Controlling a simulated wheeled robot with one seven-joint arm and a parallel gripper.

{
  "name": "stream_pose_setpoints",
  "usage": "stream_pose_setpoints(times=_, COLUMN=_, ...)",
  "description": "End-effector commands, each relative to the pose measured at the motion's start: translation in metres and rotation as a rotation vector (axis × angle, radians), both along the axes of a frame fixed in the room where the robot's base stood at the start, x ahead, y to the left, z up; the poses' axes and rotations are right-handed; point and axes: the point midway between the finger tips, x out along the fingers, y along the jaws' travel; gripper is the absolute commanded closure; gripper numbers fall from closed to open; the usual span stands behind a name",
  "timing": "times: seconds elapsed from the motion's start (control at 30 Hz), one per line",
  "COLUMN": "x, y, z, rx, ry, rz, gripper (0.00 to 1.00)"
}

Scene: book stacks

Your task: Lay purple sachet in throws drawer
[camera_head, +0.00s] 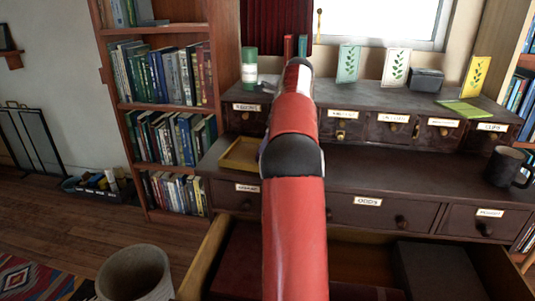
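My red arm rises through the middle of the view and leans over the dark desk. Its far end hides my gripper, so I cannot see whether it is open or shut. No purple sachet shows clearly; only a small purplish sliver (262,149) shows at the arm's left edge by the yellow tray, and I cannot tell what it is. A large lower drawer (205,262) stands pulled open at the bottom, with dark flat items inside on both sides of my arm. Its label is not in view.
The yellow tray (238,166) lies on the desktop left of my arm. A black mug (507,167) stands at the right end. Cards, a green cylinder (249,69) and a dark box (427,80) stand on the upper shelf. A bin (135,274) stands on the floor left of the drawer.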

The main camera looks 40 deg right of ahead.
Motion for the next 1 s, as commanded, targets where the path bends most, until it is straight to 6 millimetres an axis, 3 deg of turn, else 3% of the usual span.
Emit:
stream_pose_setpoints(times=0.2, x=0.008, y=0.007, z=-0.028, rx=0.0, ry=0.0, rz=0.001, gripper=0.0)
stream_pose_setpoints(times=0.5, x=0.009, y=0.007, z=-0.033, rx=-0.001, ry=-0.001, rz=0.001, gripper=0.0)
stream_pose_setpoints(times=0.83, x=0.009, y=0.007, z=-0.033, rx=-0.001, ry=-0.001, rz=0.001, gripper=0.43)
stream_pose_setpoints(times=0.9, x=0.009, y=0.007, z=-0.032, rx=-0.001, ry=-0.001, rz=0.001, gripper=0.49)
stream_pose_setpoints(times=1.0, x=0.009, y=0.007, z=-0.032, rx=-0.001, ry=-0.001, rz=0.001, gripper=0.49)
